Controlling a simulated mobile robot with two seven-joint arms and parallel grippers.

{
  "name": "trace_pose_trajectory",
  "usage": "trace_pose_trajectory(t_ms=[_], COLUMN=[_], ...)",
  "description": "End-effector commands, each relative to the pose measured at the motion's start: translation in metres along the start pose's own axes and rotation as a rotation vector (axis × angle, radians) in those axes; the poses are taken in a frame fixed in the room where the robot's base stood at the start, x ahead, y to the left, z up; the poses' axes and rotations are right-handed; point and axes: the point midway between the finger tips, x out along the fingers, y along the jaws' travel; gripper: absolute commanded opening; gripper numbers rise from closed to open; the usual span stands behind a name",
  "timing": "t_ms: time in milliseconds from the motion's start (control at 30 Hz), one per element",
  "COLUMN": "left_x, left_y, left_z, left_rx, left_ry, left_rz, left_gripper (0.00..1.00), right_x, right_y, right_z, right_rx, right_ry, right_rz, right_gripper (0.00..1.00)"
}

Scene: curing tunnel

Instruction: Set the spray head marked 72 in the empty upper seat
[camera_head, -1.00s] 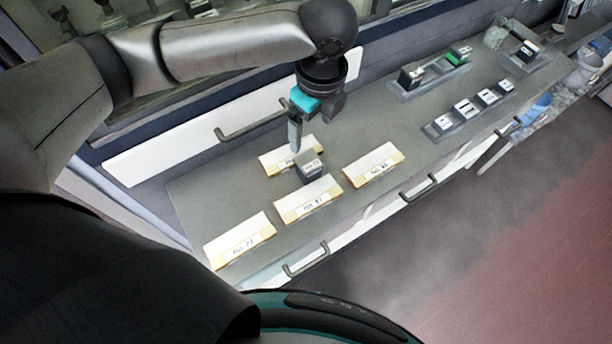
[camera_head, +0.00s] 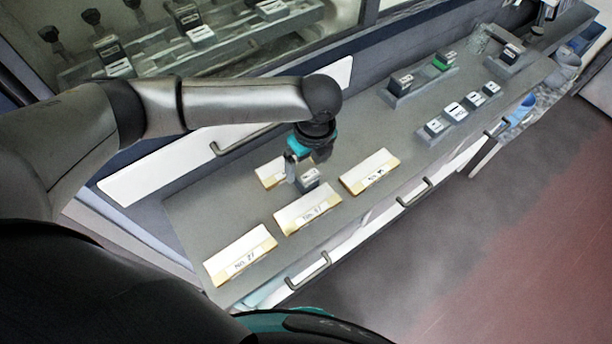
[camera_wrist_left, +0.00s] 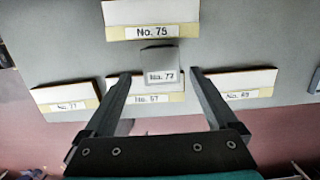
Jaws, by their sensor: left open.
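A small grey block-shaped spray head (camera_head: 309,181) stands on the bench among pale cards. In the left wrist view its label (camera_wrist_left: 161,77) looks like No. 72 or 77, too blurred to be sure. My left gripper (camera_head: 298,170) is open, pointing down close beside the block; in the wrist view its fingertips (camera_wrist_left: 160,74) are either side of it, not visibly touching. Behind the window, a rack (camera_head: 160,62) holds several labelled heads; I cannot tell which upper seat is empty. My right gripper is not in view.
Cards lie around the block, including No. 75 (camera_wrist_left: 150,12) and one at the front left (camera_head: 240,254). Labelled blocks (camera_head: 455,111) and a holder with a green block (camera_head: 441,64) stand farther right. Drawer handles (camera_head: 308,271) project from the bench's front. The bench's middle is mostly clear.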

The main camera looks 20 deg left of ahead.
Motion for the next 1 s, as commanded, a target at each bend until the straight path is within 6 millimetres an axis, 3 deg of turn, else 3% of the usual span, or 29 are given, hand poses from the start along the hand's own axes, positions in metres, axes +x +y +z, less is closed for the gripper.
trace_pose_trajectory(t_ms=[300,633,1000], left_x=[0.042,0.048,0.048], left_y=[-0.001,-0.002,-0.002], left_z=[0.003,0.003,0.003], left_rx=[0.0,0.001,0.0], left_ry=[0.0,0.0,0.0], left_rz=[0.004,0.001,0.002], left_gripper=[0.93,0.93,0.52], right_x=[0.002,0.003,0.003], right_y=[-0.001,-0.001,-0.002], right_z=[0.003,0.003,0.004], right_rx=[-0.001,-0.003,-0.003], right_ry=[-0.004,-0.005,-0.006], right_rz=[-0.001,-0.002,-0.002], right_gripper=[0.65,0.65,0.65])
